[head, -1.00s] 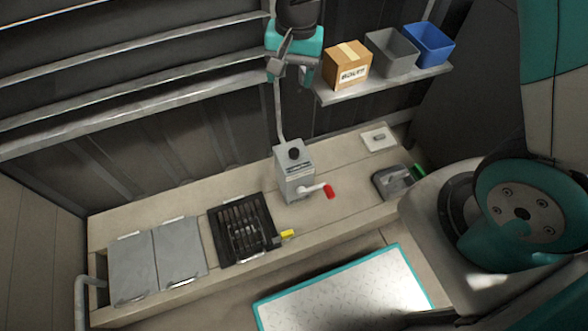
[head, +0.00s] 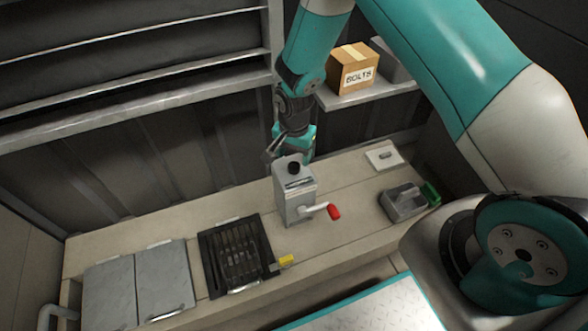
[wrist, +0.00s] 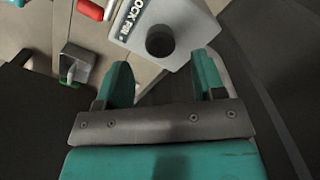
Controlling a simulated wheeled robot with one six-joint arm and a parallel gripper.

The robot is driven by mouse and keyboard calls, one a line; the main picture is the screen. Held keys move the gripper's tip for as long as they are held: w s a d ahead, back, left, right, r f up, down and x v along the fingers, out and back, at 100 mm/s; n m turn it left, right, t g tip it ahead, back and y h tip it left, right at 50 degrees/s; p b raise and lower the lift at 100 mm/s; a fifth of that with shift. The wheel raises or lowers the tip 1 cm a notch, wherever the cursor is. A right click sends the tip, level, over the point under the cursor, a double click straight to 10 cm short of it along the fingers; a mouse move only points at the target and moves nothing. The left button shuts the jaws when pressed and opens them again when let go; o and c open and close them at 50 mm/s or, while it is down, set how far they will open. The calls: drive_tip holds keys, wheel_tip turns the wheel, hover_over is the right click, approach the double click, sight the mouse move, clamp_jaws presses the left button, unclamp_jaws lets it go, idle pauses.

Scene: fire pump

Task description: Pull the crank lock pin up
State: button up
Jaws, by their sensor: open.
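The crank lock pin is a black round knob (head: 294,167) on top of a grey box-shaped housing (head: 296,198) on the bench. In the wrist view the knob (wrist: 159,41) sits on the light top plate, beside printed lettering that reads partly "OCK PIN". The crank with a red handle (head: 333,212) sticks out from the side of the housing; the red handle also shows in the wrist view (wrist: 90,9). My gripper (head: 289,154) is open and empty, just above and behind the knob. In the wrist view its teal fingertips (wrist: 162,68) are short of the knob, which lies between their lines, apart from both.
A black grate (head: 236,255) and grey lidded panels (head: 138,283) are left on the bench. A grey device with a green part (head: 404,202) and a white plate (head: 384,156) are right. A shelf behind holds a cardboard BOLTS box (head: 352,68).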

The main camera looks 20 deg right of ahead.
sight(294, 165)
wheel_tip(294, 165, down, 5)
drive_tip(key=shift+f+b, duration=0.1)
drive_tip(key=shift+b, duration=0.45)
clamp_jaws()
wheel_tip(294, 165, up, 3)
drive_tip(key=p, duration=0.3)
unclamp_jaws()
